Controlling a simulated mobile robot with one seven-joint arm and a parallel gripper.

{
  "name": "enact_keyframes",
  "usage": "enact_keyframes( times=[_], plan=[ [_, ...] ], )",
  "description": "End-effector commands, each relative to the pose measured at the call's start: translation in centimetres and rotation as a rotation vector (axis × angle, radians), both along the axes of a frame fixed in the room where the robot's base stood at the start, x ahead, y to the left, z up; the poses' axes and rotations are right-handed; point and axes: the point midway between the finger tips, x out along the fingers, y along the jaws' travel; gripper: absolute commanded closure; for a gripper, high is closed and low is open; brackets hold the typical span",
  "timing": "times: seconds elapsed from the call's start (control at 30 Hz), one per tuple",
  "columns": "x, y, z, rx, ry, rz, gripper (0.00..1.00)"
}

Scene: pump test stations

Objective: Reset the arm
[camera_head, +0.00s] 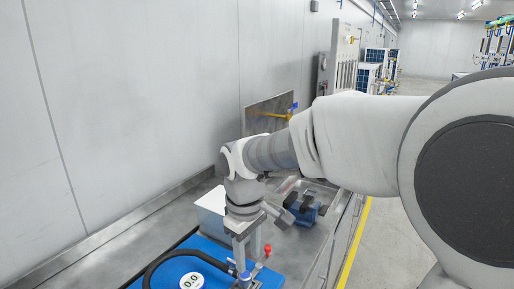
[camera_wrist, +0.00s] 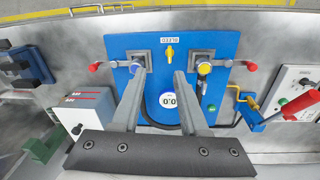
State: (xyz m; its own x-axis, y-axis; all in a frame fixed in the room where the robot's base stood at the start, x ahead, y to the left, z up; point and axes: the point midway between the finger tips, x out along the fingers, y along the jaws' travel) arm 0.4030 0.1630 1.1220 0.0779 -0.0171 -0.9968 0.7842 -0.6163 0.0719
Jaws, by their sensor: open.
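My gripper (camera_head: 246,252) points down over a blue pump test panel (camera_head: 182,272) at the lower edge of the head view. In the wrist view my gripper (camera_wrist: 158,76) is open, its two fingers apart with nothing between them. Beyond the fingers lies the blue panel (camera_wrist: 226,43) with a round gauge (camera_wrist: 168,99) reading 0.0, a yellow knob (camera_wrist: 170,53) below a small label, and a red-handled valve on each side, the left handle (camera_wrist: 94,67) and the right handle (camera_wrist: 251,66). Whether the fingers touch anything is unclear.
A white box (camera_wrist: 84,108) stands left of the panel, with a blue fixture (camera_head: 305,212) further along the metal bench. A control box (camera_wrist: 296,80) is on the right. The wall (camera_head: 120,110) runs close along the bench; open floor (camera_head: 385,240) lies to the right.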

Motion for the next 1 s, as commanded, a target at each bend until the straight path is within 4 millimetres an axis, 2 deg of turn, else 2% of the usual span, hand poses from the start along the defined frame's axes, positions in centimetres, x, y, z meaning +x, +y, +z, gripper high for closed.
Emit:
enact_keyframes(
  times=[0.03, 0.2, 0.5, 0.8, 1.0],
  plan=[
    [-0.6, -1.2, 0.9, 0.000, -0.026, -0.042, 0.56],
    [-2.6, -4.6, 3.1, 0.008, -0.096, -0.183, 0.56],
    [-6.9, -9.9, 5.7, 0.061, -0.214, -0.436, 0.56],
    [-11.8, -14.1, 6.6, 0.158, -0.321, -0.681, 0.56],
    [-14.4, -15.7, 6.4, 0.232, -0.372, -0.810, 0.56]
  ],
)
